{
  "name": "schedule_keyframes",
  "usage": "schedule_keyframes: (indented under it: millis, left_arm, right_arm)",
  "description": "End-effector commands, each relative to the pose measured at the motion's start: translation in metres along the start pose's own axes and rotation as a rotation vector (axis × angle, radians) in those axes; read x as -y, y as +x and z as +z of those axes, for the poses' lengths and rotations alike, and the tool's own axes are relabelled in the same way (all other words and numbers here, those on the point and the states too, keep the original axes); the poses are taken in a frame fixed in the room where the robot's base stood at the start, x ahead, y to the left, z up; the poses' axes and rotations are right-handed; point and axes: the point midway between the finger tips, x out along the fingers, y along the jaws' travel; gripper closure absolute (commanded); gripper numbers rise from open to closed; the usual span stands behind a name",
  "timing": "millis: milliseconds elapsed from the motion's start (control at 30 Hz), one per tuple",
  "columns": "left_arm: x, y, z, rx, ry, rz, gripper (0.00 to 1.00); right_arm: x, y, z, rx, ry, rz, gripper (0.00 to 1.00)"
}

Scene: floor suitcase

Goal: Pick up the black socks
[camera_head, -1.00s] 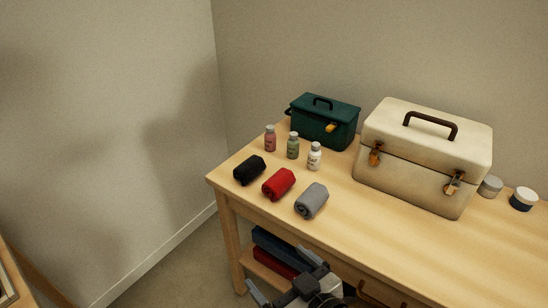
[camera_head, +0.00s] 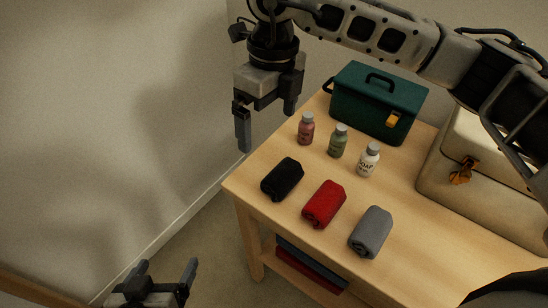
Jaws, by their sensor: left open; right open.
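The black socks (camera_head: 283,179) lie rolled up near the left end of the wooden table (camera_head: 300,262), left of the red roll. My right gripper (camera_head: 267,128) hangs from the arm that comes in from the upper right. It is open and empty, its fingers pointing down, above and to the left of the socks in the picture, apart from them. My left gripper (camera_head: 167,265) is open and empty at the bottom left, in front of the floor and clear of the table.
A red roll (camera_head: 324,204) and a grey roll (camera_head: 370,232) lie right of the socks. Behind them stand a pink bottle (camera_head: 306,130), a green bottle (camera_head: 337,142) and a white soap bottle (camera_head: 368,162). A green box (camera_head: 370,103) and a cream case (camera_head: 450,205) stand farther back.

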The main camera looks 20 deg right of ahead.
Motion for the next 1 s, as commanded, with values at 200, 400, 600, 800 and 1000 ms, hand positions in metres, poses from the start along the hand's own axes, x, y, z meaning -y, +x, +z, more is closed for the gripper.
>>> schedule_keyframes:
  millis: [200,400,600,800,1000]
  left_arm:
    - [-0.001,-0.002,0.004,0.009,-0.004,0.000,0.16]
    - [-0.001,-0.004,0.006,0.018,-0.005,0.000,0.16]
    - [-0.001,-0.005,0.006,0.020,-0.003,-0.001,0.16]
    - [-0.001,-0.005,0.006,0.020,-0.003,-0.002,0.16]
    - [-0.001,-0.005,-0.001,0.014,0.005,-0.004,0.16]
  right_arm:
    - [0.019,0.013,-0.003,-0.017,0.028,-0.082,0.00]
    - [0.021,0.057,-0.004,-0.017,0.026,-0.077,0.00]
    - [0.023,0.089,-0.004,-0.014,0.024,-0.076,0.00]
    - [0.023,0.102,-0.004,-0.012,0.023,-0.076,0.00]
    - [0.018,0.130,-0.007,-0.016,0.023,-0.074,0.00]
